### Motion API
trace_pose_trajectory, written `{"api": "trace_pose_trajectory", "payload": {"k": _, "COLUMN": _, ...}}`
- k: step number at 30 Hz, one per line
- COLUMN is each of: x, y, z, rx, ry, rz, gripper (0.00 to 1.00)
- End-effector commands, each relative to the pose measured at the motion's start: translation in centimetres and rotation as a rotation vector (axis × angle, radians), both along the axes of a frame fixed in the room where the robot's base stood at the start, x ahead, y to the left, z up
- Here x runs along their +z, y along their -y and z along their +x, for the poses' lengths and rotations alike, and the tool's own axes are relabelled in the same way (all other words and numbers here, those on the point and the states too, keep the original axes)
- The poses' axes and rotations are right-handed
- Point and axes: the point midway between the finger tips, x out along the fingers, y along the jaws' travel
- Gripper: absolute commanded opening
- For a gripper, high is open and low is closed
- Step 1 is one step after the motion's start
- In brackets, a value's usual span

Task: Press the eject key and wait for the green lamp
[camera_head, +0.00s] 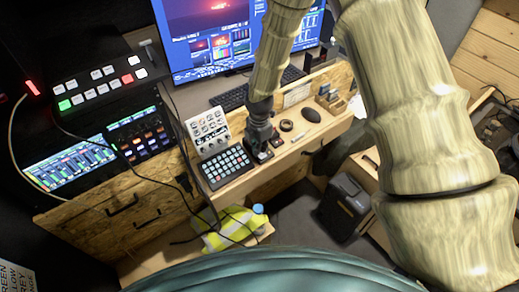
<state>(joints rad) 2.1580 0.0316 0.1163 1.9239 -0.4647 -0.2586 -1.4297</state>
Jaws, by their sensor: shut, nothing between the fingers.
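My gripper (261,154) is shut and empty, pointing down at the front part of the desk. Its tips are at or just above a small dark box with a pale patch (265,156); I cannot tell whether they touch. The gripper hides part of this box. I cannot make out which key is the eject key, and no lit green lamp shows on the box. A black keypad (225,168) with rows of pale keys lies just left of the gripper. A white panel with knobs (208,131) stands behind the keypad.
A switcher with white, red and green lit keys (101,88) and a mixer screen (71,164) are at the left. A keyboard (234,97), a monitor (215,40), a black ring (286,126) and a mouse (311,115) are near the arm.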

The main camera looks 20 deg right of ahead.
Motion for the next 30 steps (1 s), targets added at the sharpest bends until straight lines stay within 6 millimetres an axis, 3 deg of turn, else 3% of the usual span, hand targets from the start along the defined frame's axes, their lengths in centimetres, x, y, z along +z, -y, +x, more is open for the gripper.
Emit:
{"api": "trace_pose_trajectory", "payload": {"k": 21, "x": 8.0, "y": 0.0, "z": 0.2, "rx": -0.001, "ry": 0.006, "rz": 0.001, "gripper": 0.0}}
{"api": "trace_pose_trajectory", "payload": {"k": 30, "x": 9.9, "y": 0.0, "z": 0.2, "rx": 0.0, "ry": 0.004, "rz": 0.0, "gripper": 0.0}}
